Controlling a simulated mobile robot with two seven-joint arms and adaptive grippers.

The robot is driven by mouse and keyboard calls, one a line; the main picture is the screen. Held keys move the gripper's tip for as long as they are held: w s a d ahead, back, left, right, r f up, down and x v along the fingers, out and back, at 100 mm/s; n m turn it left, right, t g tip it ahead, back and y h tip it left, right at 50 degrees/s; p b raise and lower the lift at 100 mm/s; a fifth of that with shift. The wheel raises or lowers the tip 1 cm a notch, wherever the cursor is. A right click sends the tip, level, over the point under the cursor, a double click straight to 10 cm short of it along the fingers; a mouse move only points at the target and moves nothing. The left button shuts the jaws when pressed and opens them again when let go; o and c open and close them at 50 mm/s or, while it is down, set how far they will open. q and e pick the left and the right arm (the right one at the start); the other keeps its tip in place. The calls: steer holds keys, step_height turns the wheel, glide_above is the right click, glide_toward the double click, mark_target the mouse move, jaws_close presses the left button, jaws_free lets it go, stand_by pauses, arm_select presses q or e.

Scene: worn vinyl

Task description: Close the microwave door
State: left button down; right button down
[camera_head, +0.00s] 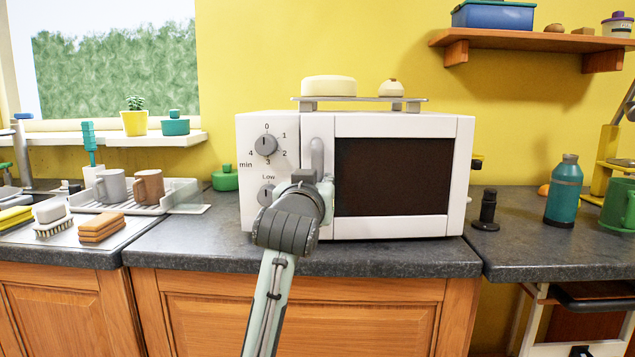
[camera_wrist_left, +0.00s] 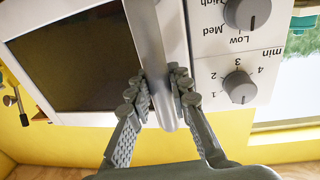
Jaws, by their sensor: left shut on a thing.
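The white microwave (camera_head: 268,205) stands on the dark counter, with its control knobs on the left of its front. Its door (camera_head: 392,227) has a dark window and lies flat, or almost flat, across the front; I cannot tell if a thin gap is left. The grey upright door handle (camera_head: 317,155) is at the door's left side. My left gripper (camera_head: 312,182) reaches up from below to the handle's lower part. In the left wrist view my gripper (camera_wrist_left: 163,95) is shut on the handle (camera_wrist_left: 150,45), with fingers on both sides. My right gripper is not in view.
A rack (camera_head: 360,99) with a cheese-like wheel and a small round item sits on top of the microwave. A dish tray (camera_head: 150,209) with two mugs is at left. A black bottle-like item (camera_head: 487,210) and a teal bottle (camera_head: 564,192) stand at right. The counter before the microwave is clear.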

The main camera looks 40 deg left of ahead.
arm_select(q)
steer(key=shift+w+a, duration=1.05)
steer(key=shift+w, duration=0.1)
steer(key=c, duration=1.4)
jaws_free()
steer(key=shift+o, duration=0.2)
steer(key=shift+s, duration=0.1)
steer(key=shift+s+d, duration=0.2)
steer(key=shift+s, duration=0.05)
steer(key=v, duration=0.7)
